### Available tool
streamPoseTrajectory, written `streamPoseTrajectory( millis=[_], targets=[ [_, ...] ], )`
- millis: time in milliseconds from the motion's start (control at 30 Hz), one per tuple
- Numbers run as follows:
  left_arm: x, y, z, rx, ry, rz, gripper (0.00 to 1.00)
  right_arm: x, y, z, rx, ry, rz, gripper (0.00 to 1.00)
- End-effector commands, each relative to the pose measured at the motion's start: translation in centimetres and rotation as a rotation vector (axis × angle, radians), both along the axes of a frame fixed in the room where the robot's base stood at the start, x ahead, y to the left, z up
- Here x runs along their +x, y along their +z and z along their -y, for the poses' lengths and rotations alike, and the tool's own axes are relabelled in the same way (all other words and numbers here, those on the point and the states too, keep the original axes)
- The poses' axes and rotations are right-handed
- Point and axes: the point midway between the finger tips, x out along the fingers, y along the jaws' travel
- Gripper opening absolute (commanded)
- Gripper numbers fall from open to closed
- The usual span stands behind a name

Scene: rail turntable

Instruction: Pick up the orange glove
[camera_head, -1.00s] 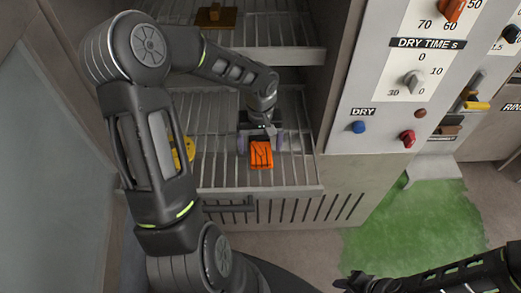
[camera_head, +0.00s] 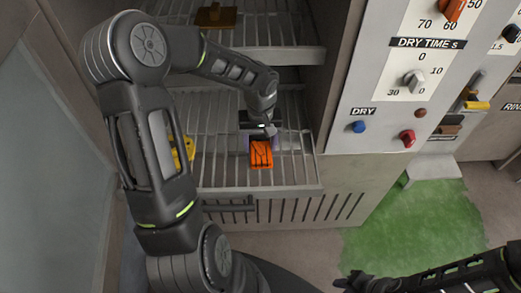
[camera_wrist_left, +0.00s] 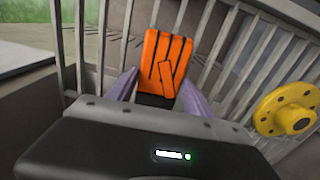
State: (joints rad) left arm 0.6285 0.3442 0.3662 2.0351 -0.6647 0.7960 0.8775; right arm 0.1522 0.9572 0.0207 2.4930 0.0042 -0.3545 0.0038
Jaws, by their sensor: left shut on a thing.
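The orange glove (camera_head: 261,154) lies on the middle wire shelf, its orange fingers toward the shelf's front edge. In the left wrist view the glove (camera_wrist_left: 166,62) shows its orange fingers and a dark cuff close to the jaws. My left gripper (camera_head: 261,139) reaches down from above and is shut on the glove near its cuff. Its purple fingers (camera_wrist_left: 157,92) stand on both sides of the cuff. I cannot tell any gap between glove and shelf. My right gripper (camera_head: 358,281) is at the bottom edge, far from the glove; its jaws are too small to read.
A yellow round flanged part (camera_wrist_left: 287,110) lies on the same wire shelf (camera_head: 300,178), partly behind my left arm in the head view. A brown-orange object (camera_head: 215,16) sits on the upper shelf. A control panel (camera_head: 375,110) with knobs stands right of the shelves.

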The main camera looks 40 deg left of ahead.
Motion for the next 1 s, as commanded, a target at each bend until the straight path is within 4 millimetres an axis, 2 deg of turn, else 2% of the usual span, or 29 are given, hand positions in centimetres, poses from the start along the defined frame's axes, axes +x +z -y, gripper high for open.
streamPoseTrajectory(
  millis=[33, 167, 467, 667, 867, 1000],
  targets=[
    [0.0, 0.0, 0.0, 0.000, 0.000, 0.000, 0.30, 0.0, 0.0, 0.0, 0.000, 0.000, 0.000, 0.29],
    [0.0, 0.0, 0.0, 0.000, 0.000, 0.000, 0.20, 0.0, 0.0, 0.0, 0.000, 0.000, 0.000, 0.29],
    [0.0, 0.1, 0.0, 0.001, 0.000, 0.001, 0.20, 0.0, 0.0, 0.0, 0.000, 0.000, 0.000, 0.29],
    [0.1, 1.2, 0.0, 0.001, 0.001, 0.003, 0.20, 0.0, -0.1, 0.0, 0.000, 0.000, 0.000, 0.29],
    [0.2, 4.0, -0.1, 0.004, 0.001, 0.006, 0.20, 0.0, -0.4, 0.0, 0.001, 0.001, 0.001, 0.29],
    [0.2, 7.5, -0.1, 0.004, 0.002, 0.007, 0.20, 0.1, -0.8, 0.0, 0.002, 0.001, 0.003, 0.29]
  ],
)
